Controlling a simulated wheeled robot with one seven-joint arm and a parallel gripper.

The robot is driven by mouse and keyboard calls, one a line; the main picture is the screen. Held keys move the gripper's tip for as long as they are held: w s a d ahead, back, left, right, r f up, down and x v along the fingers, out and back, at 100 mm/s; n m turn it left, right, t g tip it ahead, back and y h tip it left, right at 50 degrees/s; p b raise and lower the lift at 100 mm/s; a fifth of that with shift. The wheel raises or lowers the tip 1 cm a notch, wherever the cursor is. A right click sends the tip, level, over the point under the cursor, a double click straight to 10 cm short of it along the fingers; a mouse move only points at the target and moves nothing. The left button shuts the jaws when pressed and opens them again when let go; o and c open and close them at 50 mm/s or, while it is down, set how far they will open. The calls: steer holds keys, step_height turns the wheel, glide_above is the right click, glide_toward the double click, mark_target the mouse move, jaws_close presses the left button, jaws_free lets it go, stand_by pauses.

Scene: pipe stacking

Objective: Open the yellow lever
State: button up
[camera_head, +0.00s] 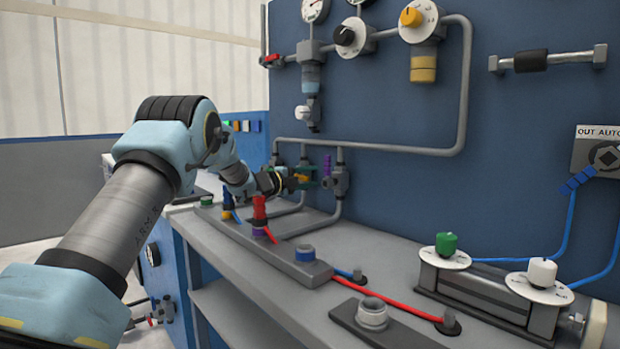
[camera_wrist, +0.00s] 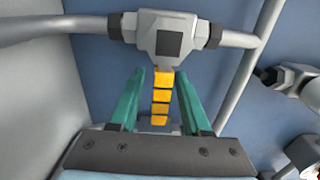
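The yellow lever (camera_wrist: 161,97) hangs from a grey valve body (camera_wrist: 168,38) in the wrist view, pointing toward my gripper. My gripper (camera_wrist: 158,82) has two green fingers, one on each side of the lever. Gaps show between both fingers and the lever, so it is open and not touching the lever. In the head view, my gripper (camera_head: 307,177) is at the pipes by the blue panel, and a bit of the yellow lever (camera_head: 302,178) shows between its fingers. The fingers partly hide the lever there.
A purple lever (camera_head: 327,165) is on a valve just right of my gripper. Red (camera_head: 259,207) and blue (camera_head: 227,201) upright parts stand on the bench below the arm. A grey pipe (camera_wrist: 245,75) runs right of the fingers. The grey bench top (camera_head: 375,255) has free room.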

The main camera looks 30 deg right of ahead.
jaws_close()
stand_by(1.2)
